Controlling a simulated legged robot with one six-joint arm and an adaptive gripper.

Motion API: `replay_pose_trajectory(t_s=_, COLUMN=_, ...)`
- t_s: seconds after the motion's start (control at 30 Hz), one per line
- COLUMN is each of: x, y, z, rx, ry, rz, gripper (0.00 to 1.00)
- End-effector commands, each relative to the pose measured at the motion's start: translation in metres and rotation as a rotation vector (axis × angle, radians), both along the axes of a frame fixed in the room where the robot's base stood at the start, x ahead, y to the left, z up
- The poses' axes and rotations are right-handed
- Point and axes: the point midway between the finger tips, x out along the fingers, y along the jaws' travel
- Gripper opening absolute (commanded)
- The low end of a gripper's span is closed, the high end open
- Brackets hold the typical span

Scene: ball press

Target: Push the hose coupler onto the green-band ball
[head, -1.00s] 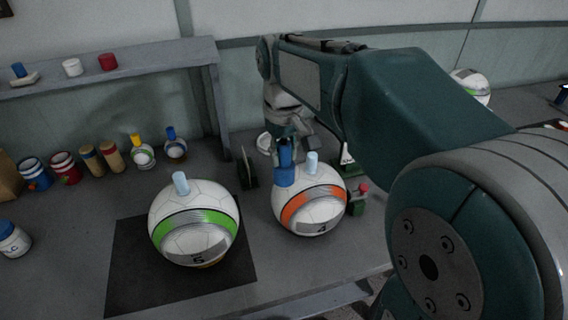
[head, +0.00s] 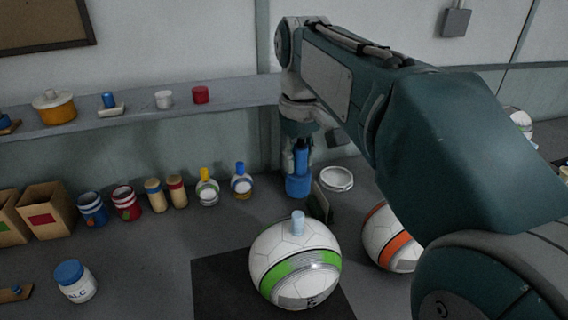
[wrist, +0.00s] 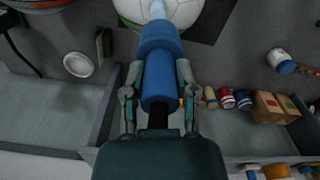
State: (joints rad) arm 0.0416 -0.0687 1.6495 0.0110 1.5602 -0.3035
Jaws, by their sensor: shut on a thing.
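The green-band ball (head: 295,248) stands on a black mat (head: 215,282), with a pale blue stem (head: 298,222) pointing up from its top. My gripper (head: 300,150) is shut on the blue hose coupler (head: 299,184). In the head view the coupler hangs upright just above the stem in the picture, apart from it. The ball (wrist: 187,12) is partly cut off at the top.
An orange-band ball (head: 391,240) stands to the right, partly hidden by my arm. A white ring-shaped dish (head: 337,179) and a dark upright plate (head: 319,203) are close by the coupler. Jars, small bottles and boxes line the back left, below a shelf (head: 225,97).

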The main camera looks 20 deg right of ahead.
Motion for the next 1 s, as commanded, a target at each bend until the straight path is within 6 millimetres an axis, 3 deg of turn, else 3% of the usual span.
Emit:
replay_pose_trajectory(t_s=0.37, x=0.000, y=0.018, z=-0.006, rx=-0.015, ry=0.002, rz=0.002, gripper=0.00)
replay_pose_trajectory(t_s=0.77, x=0.000, y=0.008, z=-0.039, rx=-0.008, ry=0.002, rz=0.000, gripper=0.00)
replay_pose_trajectory(t_s=1.0, x=0.000, y=0.013, z=-0.055, rx=-0.012, ry=0.001, rz=0.001, gripper=0.00)
